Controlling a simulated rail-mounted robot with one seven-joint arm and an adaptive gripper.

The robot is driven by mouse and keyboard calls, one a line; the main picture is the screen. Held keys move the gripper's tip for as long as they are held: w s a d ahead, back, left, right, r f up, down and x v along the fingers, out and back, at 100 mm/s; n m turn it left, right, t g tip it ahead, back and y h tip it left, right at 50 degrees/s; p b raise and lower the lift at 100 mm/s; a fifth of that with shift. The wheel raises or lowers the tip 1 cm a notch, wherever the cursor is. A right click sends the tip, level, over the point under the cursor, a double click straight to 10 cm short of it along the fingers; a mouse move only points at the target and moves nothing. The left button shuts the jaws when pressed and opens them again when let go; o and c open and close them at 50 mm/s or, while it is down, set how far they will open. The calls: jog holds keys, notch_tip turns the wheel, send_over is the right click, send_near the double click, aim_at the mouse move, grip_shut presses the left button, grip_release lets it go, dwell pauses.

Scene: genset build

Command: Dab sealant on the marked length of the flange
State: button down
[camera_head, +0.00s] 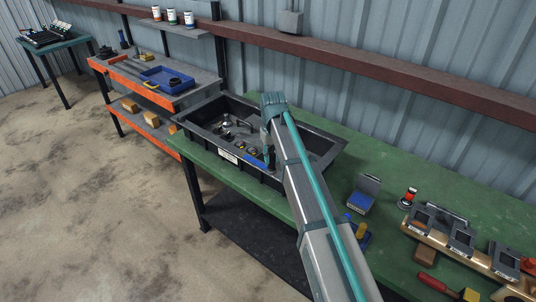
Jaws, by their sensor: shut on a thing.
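A large black open tray (182,114) with a broad flat rim stands at the left end of the green bench. A white label is on its front wall. A blue patch (254,160) shows near the tray's front right, close to my gripper; I cannot tell whether it is a mark or a separate piece. My gripper (269,157) points down over the front right part of the tray. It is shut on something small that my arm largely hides. I cannot make out its shape or whether it touches the tray.
Several small parts (228,134) lie inside the tray. On the right of the green bench (400,240) are a blue-faced box (362,194), a red-and-black device (407,199), a wooden rack (440,240) and a red-handled tool (437,285). A blue bin (167,79) sits on the orange-edged shelf.

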jog(key=shift+s+d, duration=0.45)
jog(key=shift+d, duration=0.2)
jog(key=shift+w+r+p, duration=0.1)
jog(key=shift+r+p, duration=0.65)
jog(key=shift+r, duration=0.45)
notch_tip(320, 180, up, 5)
jog(key=shift+a+f, duration=0.1)
jog(key=shift+f, duration=0.05)
jog(key=c, duration=1.5)
grip_release()
jog(key=shift+c, duration=0.2)
grip_shut()
